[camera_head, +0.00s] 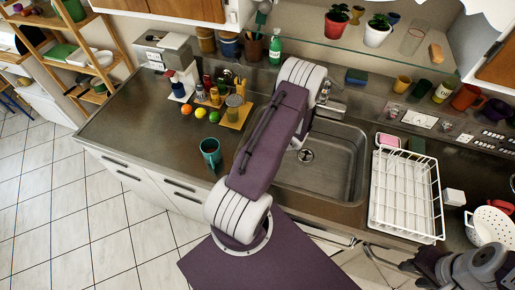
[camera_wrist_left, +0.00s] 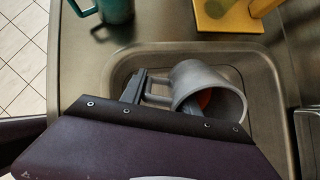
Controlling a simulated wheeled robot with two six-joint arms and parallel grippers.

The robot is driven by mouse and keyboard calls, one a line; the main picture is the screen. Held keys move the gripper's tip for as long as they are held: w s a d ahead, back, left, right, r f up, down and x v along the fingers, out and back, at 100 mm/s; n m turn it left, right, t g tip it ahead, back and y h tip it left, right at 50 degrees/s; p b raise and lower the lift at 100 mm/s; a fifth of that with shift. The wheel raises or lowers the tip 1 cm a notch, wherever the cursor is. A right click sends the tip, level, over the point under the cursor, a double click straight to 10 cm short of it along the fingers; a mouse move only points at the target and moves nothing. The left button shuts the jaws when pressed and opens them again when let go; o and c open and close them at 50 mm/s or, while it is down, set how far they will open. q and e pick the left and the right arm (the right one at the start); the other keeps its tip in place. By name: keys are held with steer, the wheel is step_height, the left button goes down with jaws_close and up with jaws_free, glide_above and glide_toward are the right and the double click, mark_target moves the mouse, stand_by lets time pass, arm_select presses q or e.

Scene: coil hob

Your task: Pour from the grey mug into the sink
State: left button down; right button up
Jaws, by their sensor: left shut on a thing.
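The grey mug (camera_wrist_left: 190,78) is in the left wrist view, over the sink (camera_wrist_left: 125,66). It is tipped on its side, its mouth toward the lower right of that view, and something orange-red (camera_wrist_left: 204,98) shows inside. My left gripper (camera_wrist_left: 145,88) is shut on the mug's handle. In the head view the mug and left gripper are hidden by my left arm, which reaches across the sink (camera_head: 318,175). My right gripper (camera_head: 425,266) is at the lower right of the head view, near the counter's front edge; its jaw state is unclear.
A teal mug (camera_head: 210,149) stands on the counter left of the sink. A yellow board (camera_head: 237,113) with jars is behind it. A white dish rack (camera_head: 405,195) is right of the sink, with a white colander (camera_head: 487,228) farther right.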

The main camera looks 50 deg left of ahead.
arm_select(q)
steer(key=y+b, duration=0.1)
steer(key=d+y+b, duration=0.1)
steer(key=y, duration=0.1)
steer(key=d+g+y+b, duration=0.1)
steer(key=y+b, duration=0.1)
steer(key=shift+w+r, duration=0.2)
steer(key=shift+w, duration=0.1)
steer(key=shift+y, duration=0.3)
steer(key=shift+d+r+g+y+b, duration=0.15)
steer(key=shift+r+g+y+b, duration=0.35)
steer(key=shift+b, duration=0.55)
steer(key=shift+f, duration=0.1)
